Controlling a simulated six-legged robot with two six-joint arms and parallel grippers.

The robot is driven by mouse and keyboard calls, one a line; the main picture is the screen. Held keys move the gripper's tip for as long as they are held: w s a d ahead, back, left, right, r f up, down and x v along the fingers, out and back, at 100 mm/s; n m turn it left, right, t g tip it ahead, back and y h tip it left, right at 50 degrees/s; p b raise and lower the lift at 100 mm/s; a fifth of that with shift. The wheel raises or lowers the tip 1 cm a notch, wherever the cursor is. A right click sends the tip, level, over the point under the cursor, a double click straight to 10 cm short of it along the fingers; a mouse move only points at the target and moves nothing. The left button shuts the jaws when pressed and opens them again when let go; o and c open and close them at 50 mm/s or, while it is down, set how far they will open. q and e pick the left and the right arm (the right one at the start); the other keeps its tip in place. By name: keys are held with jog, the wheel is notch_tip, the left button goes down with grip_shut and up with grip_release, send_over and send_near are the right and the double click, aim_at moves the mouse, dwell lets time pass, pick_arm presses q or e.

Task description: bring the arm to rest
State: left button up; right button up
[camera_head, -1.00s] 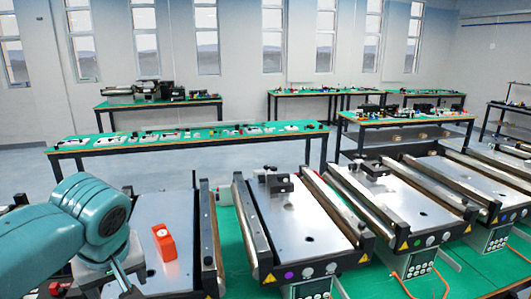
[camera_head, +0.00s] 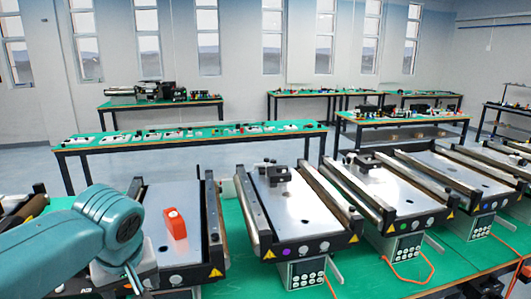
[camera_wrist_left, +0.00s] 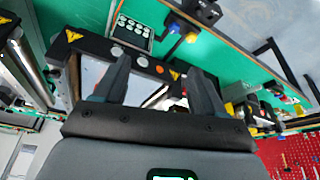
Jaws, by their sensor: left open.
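My left arm comes in from the left in the head view. Its gripper (camera_head: 133,278) is low at the front end of the nearest conveyor (camera_head: 193,255), and only part of it shows. In the left wrist view the two dark fingers of my left gripper (camera_wrist_left: 160,85) stand apart with nothing between them. A conveyor's front end with yellow warning triangles lies beyond them. An orange-red block (camera_head: 175,224) lies on the metal top of the nearest conveyor, to the right of the gripper and apart from it. My right gripper is not in view.
More conveyors (camera_head: 305,244) stand in a row to the right on a green table (camera_head: 446,262). Two carry dark fixtures (camera_head: 277,173). Control boxes and orange cables sit along the front. Further green tables (camera_head: 190,146) with small parts stand behind, with open floor between.

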pick_arm(q)
jog(key=s+d+f+m+g+h, duration=0.15)
jog(key=d+f, duration=0.25)
jog(key=f, duration=0.9)
jog(key=d+f+m+g+h, duration=0.1)
jog(key=d+f+m+h, duration=0.3)
jog(key=f, duration=0.9)
jog(key=s+d+f, duration=0.2)
jog(key=s+f, duration=0.6)
jog(key=f, duration=0.1)
jog(key=s+d+f+n, duration=0.1)
jog(key=s+d+f, duration=0.1)
jog(key=s+f, duration=0.6)
jog(key=shift+s+f+g+h, duration=0.35)
jog(key=shift+s+f, duration=0.05)
jog(key=shift+s, duration=0.35)
